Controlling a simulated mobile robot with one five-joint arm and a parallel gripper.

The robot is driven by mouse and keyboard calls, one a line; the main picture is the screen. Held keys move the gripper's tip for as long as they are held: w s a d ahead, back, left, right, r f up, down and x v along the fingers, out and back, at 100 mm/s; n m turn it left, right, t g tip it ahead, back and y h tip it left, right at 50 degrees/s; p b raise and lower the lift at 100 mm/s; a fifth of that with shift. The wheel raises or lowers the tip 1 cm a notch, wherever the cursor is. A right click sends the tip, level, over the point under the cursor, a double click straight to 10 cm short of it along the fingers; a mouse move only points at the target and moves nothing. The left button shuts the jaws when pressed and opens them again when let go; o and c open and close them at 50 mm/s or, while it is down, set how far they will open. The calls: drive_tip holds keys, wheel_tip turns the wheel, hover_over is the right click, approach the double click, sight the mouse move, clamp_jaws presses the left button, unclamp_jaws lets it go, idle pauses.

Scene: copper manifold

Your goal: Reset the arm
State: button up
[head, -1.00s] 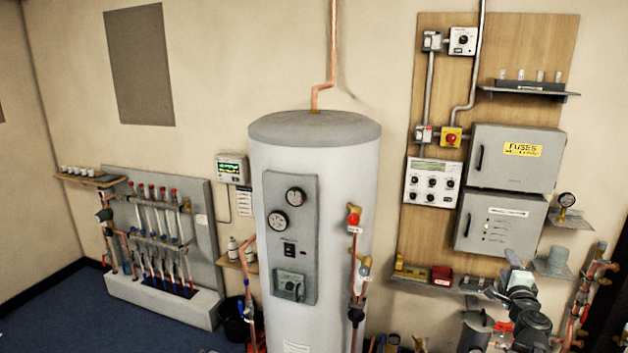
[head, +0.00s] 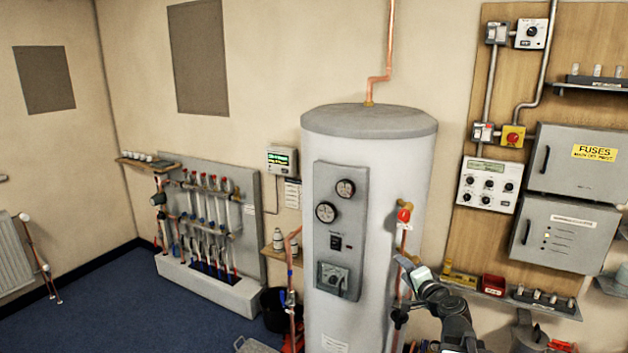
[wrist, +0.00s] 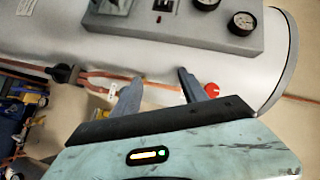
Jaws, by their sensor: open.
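My gripper (head: 408,265) is raised in front of the right side of the tall white water cylinder (head: 345,200) in the head view. In the wrist view my gripper (wrist: 158,88) has its two dark fingers spread apart, with nothing held between them. Behind the fingers lie the cylinder's white side (wrist: 130,50) and a copper pipe with a red-capped valve (wrist: 211,90). I cannot tell the exact gap between the fingers and the pipe.
A manifold board (head: 215,210) stands at the back left, with a black bucket (head: 275,310) beside the cylinder. A wooden panel with grey fuse boxes (head: 570,240) and a shelf of small parts (head: 505,295) is at right. Blue carpet (head: 110,300) is open at left.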

drive_tip(key=s+a+f+n+g+y, duration=0.1)
drive_tip(key=s+a+f+n+g, duration=0.2)
drive_tip(key=a+f, duration=0.3)
drive_tip(key=s+a+f+n+g+b, duration=0.1)
drive_tip(key=s+a+f+n+g, duration=0.25)
drive_tip(key=a, duration=0.35)
drive_tip(key=s+a+f+n+g+y, duration=0.1)
drive_tip(key=s+a+f+n+g, duration=0.15)
drive_tip(key=a+f, duration=0.35)
drive_tip(key=s+d+f+n+g+h, duration=0.1)
drive_tip(key=s+d+f+g+h, duration=0.1)
drive_tip(key=s, duration=0.4)
drive_tip(key=s+d+f+n+g+h, duration=0.1)
drive_tip(key=s+d+f+g+h, duration=0.2)
drive_tip(key=s+d, duration=0.3)
drive_tip(key=shift+s+d+f+n+g, duration=0.2)
drive_tip(key=shift+s+f+n+g, duration=0.1)
drive_tip(key=shift+g, duration=0.5)
